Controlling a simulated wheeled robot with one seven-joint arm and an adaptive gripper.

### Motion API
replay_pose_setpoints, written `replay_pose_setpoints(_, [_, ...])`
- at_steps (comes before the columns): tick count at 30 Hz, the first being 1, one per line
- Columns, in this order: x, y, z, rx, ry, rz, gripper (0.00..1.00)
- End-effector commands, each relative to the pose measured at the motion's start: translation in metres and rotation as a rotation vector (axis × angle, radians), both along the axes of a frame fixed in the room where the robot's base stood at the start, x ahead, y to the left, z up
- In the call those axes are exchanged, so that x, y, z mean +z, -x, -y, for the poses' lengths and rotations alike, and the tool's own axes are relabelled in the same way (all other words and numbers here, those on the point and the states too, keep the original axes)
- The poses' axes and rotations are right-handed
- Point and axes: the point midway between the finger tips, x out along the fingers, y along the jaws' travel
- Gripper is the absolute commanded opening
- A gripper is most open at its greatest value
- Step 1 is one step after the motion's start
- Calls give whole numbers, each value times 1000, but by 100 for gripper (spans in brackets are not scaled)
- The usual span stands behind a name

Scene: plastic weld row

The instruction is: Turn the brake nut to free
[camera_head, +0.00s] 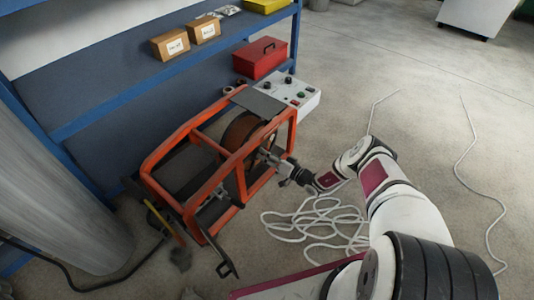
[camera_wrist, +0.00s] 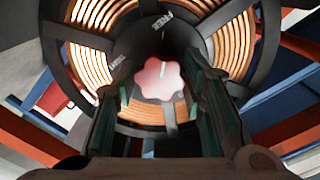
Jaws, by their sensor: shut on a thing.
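The brake nut (camera_wrist: 160,78) is a pale red, lobed knob at the centre of the wrist view, with a light line on it. It sits in front of a dark hub (camera_wrist: 195,45) marked FREE at the top; a second label at the left is hard to read. Behind it is a reel (camera_wrist: 90,50) with copper-coloured windings, which also shows inside the orange frame in the head view (camera_head: 239,130). My gripper (camera_wrist: 160,92) is shut on the nut, one finger on each side. In the head view my gripper (camera_head: 287,172) reaches the reel's right side and hides the nut.
A control box (camera_head: 303,95) with knobs and buttons stands behind the frame (camera_head: 193,122). A red toolbox (camera_head: 262,60) and cardboard boxes (camera_head: 171,44) are on the blue shelving. White cable (camera_head: 312,222) lies coiled on the floor below my arm. The floor at the right is mostly clear.

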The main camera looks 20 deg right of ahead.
Motion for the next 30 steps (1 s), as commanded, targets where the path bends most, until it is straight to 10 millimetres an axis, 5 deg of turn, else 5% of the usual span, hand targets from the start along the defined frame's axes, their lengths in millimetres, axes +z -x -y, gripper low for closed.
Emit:
replay_pose_setpoints(24, [-3,2,0,2,105,71,9])
replay_pose_setpoints(25, [-3,2,0,3,106,70,40])
replay_pose_setpoints(27, [-3,2,0,3,106,70,55])
replay_pose_setpoints(30, [-2,1,-1,2,105,72,57])
